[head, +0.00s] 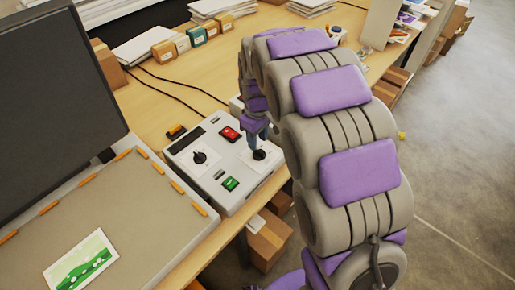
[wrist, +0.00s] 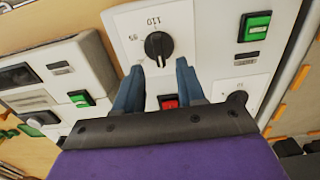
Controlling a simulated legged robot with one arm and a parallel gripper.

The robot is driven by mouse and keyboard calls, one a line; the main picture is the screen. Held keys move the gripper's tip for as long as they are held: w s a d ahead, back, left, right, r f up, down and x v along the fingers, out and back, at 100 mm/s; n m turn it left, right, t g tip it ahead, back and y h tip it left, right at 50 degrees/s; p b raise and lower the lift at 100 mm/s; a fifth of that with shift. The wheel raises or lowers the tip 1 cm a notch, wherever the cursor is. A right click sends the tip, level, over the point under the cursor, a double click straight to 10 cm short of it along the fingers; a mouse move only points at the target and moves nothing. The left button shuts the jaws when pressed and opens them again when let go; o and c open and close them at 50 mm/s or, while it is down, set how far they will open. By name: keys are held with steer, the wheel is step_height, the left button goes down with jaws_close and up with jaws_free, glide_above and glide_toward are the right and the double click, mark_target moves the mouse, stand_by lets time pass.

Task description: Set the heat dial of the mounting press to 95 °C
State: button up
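The mounting press control box (head: 222,190) is a pale panel with two black knobs. The heat dial (wrist: 158,47) is a black knob on a white plate with printed numbers, of which 110 and what looks like 95 show in the wrist view. It is the right knob (head: 260,155) in the head view. Its pointer setting is too small to read surely. My gripper (wrist: 160,66) has two blue-grey fingers apart, with the dial between and just beyond their tips. Contact cannot be told. In the head view my gripper (head: 258,138) is right above the knob, partly behind my arm.
The panel also has a second knob (head: 199,157), a red switch (head: 229,134) and a green switch (head: 230,184). A large flat bed (head: 120,205) with a dark raised lid (head: 55,85) stands at left. Another pale device (wrist: 60,75) shows in the wrist view. Cables cross the table behind.

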mark_target(259, 153)
steer(key=shift+f+b, duration=0.35)
steer(key=shift+f, duration=1.8)
jaws_close()
